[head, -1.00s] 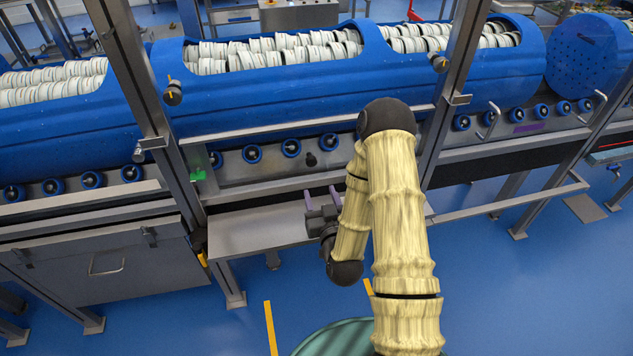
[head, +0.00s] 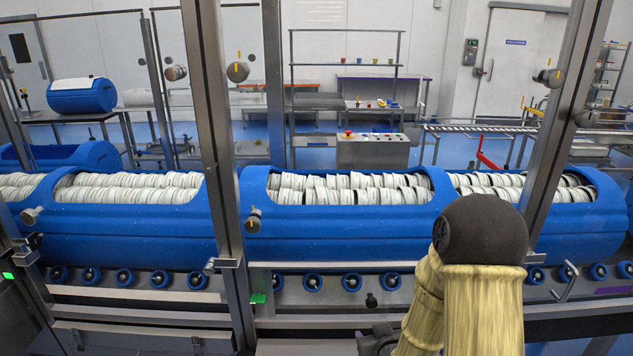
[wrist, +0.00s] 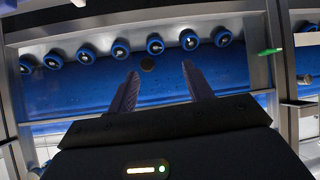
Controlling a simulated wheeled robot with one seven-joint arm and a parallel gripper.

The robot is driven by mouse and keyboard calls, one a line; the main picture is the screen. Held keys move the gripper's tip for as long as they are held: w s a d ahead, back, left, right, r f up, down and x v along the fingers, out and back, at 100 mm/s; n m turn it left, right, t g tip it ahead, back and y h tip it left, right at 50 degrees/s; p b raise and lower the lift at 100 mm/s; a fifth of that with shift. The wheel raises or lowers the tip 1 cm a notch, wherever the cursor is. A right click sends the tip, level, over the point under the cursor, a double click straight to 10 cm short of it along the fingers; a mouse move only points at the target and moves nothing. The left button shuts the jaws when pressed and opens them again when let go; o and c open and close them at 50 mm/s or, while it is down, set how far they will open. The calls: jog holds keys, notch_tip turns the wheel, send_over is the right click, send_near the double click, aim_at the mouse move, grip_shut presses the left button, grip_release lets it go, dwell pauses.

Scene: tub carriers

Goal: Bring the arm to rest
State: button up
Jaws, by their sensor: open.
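My arm (head: 470,300), in a pale yellow ribbed cover with a dark joint cap, stands at the lower right of the head view. Only a dark part near its end shows there, at the bottom edge; the fingers are cut off. In the wrist view my gripper (wrist: 160,92) is open, its two purple-grey fingers apart with nothing between them. It faces a blue tub carrier (wrist: 95,92) and a row of blue rollers. I cannot tell how far the fingers are from them.
Blue tub carriers (head: 330,230) filled with rows of white tubs lie along the roller line (head: 313,282). Steel posts (head: 213,150) stand in front of them. Behind are a control box (head: 373,150) with a red button, shelves and a white door (head: 515,85).

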jog(key=s+d+r+m+g+h+p, duration=0.1)
jog(key=s+r+g+p, duration=0.3)
jog(key=s+r+g, duration=0.4)
jog(key=s+r+m, duration=0.1)
jog(key=s+r, duration=0.3)
jog(key=s, duration=0.4)
jog(key=shift+s+d, duration=0.2)
jog(key=shift+d, duration=0.2)
jog(key=shift+r, duration=0.1)
dwell(2.4)
jog(key=c, duration=0.3)
